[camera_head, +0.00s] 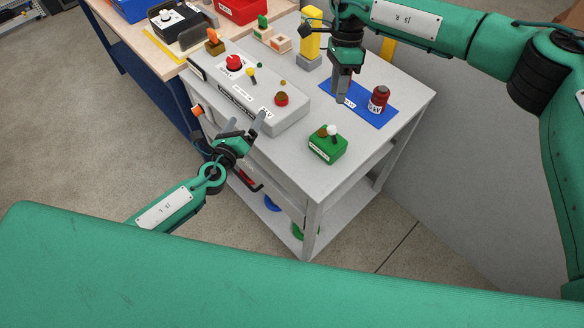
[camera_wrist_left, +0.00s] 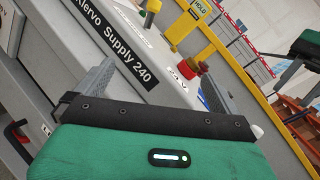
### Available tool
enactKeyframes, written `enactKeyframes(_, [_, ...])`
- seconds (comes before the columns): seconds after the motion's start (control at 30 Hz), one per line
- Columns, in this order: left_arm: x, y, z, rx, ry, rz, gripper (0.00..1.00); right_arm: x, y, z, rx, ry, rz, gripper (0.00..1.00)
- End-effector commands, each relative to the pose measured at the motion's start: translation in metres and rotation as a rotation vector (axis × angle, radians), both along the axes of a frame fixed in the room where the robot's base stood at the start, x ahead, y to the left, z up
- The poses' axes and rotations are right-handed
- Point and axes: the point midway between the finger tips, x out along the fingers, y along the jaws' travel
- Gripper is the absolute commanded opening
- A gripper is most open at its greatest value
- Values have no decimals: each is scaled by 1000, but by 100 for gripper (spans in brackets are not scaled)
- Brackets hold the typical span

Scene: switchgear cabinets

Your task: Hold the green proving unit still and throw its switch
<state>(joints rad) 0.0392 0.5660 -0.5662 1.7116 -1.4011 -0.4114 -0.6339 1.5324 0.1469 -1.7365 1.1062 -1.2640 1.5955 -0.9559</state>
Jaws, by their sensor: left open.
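The green proving unit (camera_head: 326,150) is a small green box with a pale label on its front. It sits on the grey cart top near the front right edge. My left gripper (camera_head: 248,124) is open and empty at the cart's front left edge, beside the grey supply box and left of the unit. In the left wrist view its spread fingers (camera_wrist_left: 160,78) have nothing between them. My right gripper (camera_head: 344,90) points down above the blue mat, behind the unit; its jaw gap is unclear.
The grey supply box (camera_head: 245,90), with red and yellow knobs, lies along the cart's left side. A dark red cylinder (camera_head: 378,99) stands on the blue mat (camera_head: 372,118). A yellow post (camera_head: 310,40) stands behind. Cart top (camera_head: 375,150) right of the unit is bare.

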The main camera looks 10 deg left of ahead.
Motion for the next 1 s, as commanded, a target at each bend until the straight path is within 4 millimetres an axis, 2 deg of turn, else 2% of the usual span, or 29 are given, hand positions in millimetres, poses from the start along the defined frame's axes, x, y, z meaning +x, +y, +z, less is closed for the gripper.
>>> enactKeyframes(0.03, [-14, -26, -2, 82, -21, -70, 100, 0, 0, 0, 0, 0, 0, 36])
enactKeyframes(0.1, [-34, -60, -4, 196, -56, -160, 100, 0, 0, 0, 0, 0, 0, 36])
enactKeyframes(0.2, [-63, -100, -8, 334, -110, -272, 100, 0, 0, 0, 0, 0, 0, 36])
enactKeyframes(0.33, [-94, -135, -12, 458, -173, -375, 100, 0, 0, 0, 0, 0, 0, 36])
enactKeyframes(0.5, [-114, -156, -14, 536, -219, -438, 100, 0, 0, 0, 0, 0, 0, 36])
enactKeyframes(0.67, [-108, -167, -14, 546, -227, -447, 100, 0, 0, 0, 0, 0, 0, 36])
enactKeyframes(1.0, [-56, -203, -14, 542, -225, -444, 100, 0, 0, 0, 0, 0, 0, 36])
